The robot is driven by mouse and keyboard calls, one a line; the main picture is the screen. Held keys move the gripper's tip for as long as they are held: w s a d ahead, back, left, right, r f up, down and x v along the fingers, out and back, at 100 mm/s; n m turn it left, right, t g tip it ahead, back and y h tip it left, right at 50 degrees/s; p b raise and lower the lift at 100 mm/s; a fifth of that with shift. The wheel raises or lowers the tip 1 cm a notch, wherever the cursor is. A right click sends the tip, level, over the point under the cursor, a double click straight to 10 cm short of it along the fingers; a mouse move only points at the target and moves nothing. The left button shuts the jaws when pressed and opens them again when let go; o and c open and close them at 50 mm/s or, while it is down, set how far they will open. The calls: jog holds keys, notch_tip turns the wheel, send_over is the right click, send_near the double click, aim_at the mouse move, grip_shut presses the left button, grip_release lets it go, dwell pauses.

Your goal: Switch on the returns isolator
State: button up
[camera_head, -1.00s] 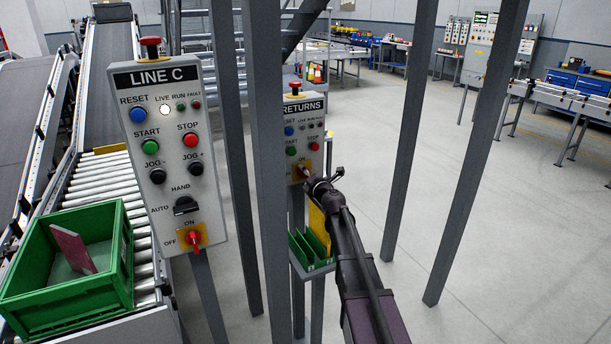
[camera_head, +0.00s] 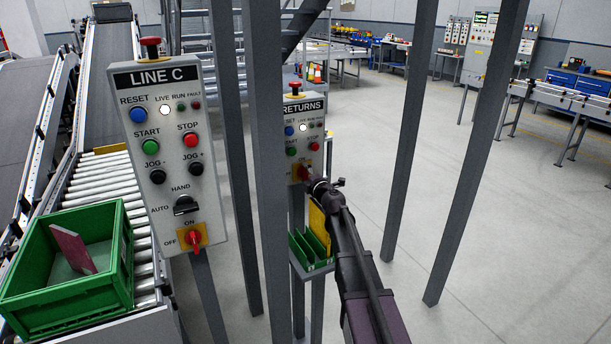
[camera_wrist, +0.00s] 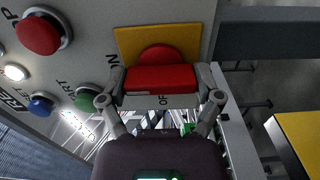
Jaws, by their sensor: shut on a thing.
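The RETURNS panel (camera_head: 311,110) stands behind a grey post in the head view. Its isolator has a red handle (camera_wrist: 158,79) on a yellow plate (camera_wrist: 190,42), with ON and OFF lettering beside it. My gripper (camera_wrist: 160,82) is shut on the red handle, one finger at each end in the wrist view. The handle's long side lies toward the ON mark. In the head view my gripper (camera_head: 310,180) hides most of the isolator. The panel's white LIVE lamp (camera_head: 303,127) is lit and also glows in the wrist view (camera_wrist: 15,72).
The LINE C panel (camera_head: 163,150) stands to the left with its own red isolator (camera_head: 194,238). Grey posts (camera_head: 262,150) rise close to the RETURNS panel and my arm. A green tote (camera_head: 68,300) sits on the rollers at left. Open floor lies to the right.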

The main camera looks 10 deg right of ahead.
jog(key=o, duration=0.9)
jog(key=shift+w, duration=0.1)
jog(key=v, duration=1.2)
